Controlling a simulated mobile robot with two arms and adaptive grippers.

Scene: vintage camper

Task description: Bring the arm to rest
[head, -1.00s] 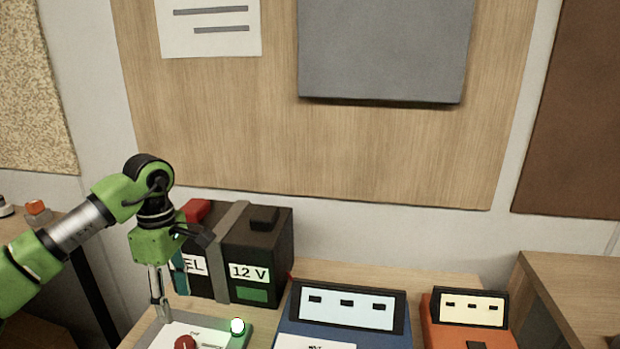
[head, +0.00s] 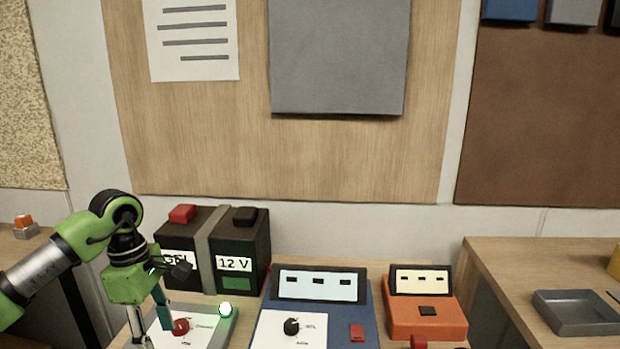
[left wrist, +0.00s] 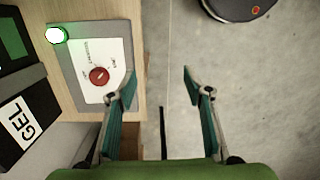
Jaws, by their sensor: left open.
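My left arm comes in from the left in the head view, with its gripper (head: 150,322) pointing down near the front left of the bench. In the left wrist view the left gripper (left wrist: 158,85) has its two teal fingers wide apart, with nothing between them but the bench edge and floor below. A grey switch panel (head: 190,312) with a red knob (head: 181,326) and a lit green lamp (head: 225,309) lies beside the gripper. The red knob (left wrist: 99,76) is just left of the fingers in the wrist view, apart from them. My right gripper is not in view.
A black 12 V battery (head: 240,250) stands behind the panel. A blue meter box (head: 365,300) and an orange box (head: 427,318) stand to its right. A grey tray (head: 577,312) sits on the right-hand bench. Open floor (left wrist: 240,100) shows beside the bench.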

